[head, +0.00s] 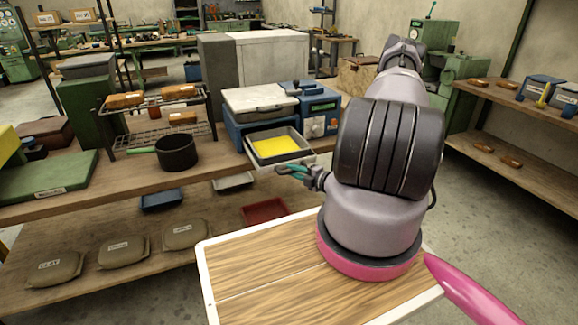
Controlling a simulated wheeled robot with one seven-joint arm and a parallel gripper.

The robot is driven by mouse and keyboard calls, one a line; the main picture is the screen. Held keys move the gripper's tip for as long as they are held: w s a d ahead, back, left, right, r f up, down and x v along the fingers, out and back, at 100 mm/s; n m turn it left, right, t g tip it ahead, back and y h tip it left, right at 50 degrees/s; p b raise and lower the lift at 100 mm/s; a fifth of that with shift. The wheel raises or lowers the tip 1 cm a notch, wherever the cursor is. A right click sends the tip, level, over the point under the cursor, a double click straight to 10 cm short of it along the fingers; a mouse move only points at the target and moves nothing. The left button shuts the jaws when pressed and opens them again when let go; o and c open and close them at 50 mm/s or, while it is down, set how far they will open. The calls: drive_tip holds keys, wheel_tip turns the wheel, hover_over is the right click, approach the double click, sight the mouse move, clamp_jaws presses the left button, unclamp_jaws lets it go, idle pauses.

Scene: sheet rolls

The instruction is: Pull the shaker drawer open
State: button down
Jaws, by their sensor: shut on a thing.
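The shaker (262,104) is a blue bench machine with a pale lid and a control panel with knobs (318,124) on its right. Its grey drawer (308,158) sticks out at the front, open towards me, with a yellow sheet or block (276,147) inside. My gripper (284,170), with teal-green fingers, is at the drawer's front edge and shut on it, seemingly at the handle. The handle itself is mostly hidden by the fingers.
A black pot (176,152) and a wire rack (160,108) with brown blocks stand left of the shaker on the wooden bench (110,186). Shelving (520,150) stands right.

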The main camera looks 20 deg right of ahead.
drive_tip(key=shift+s, duration=1.3)
drive_tip(key=shift+d, duration=0.1)
drive_tip(key=c, duration=1.1)
unclamp_jaws()
drive_tip(key=shift+s, duration=0.1)
drive_tip(key=v, duration=1)
drive_tip(key=shift+s+d+r, duration=0.1)
drive_tip(key=shift+s, duration=0.15)
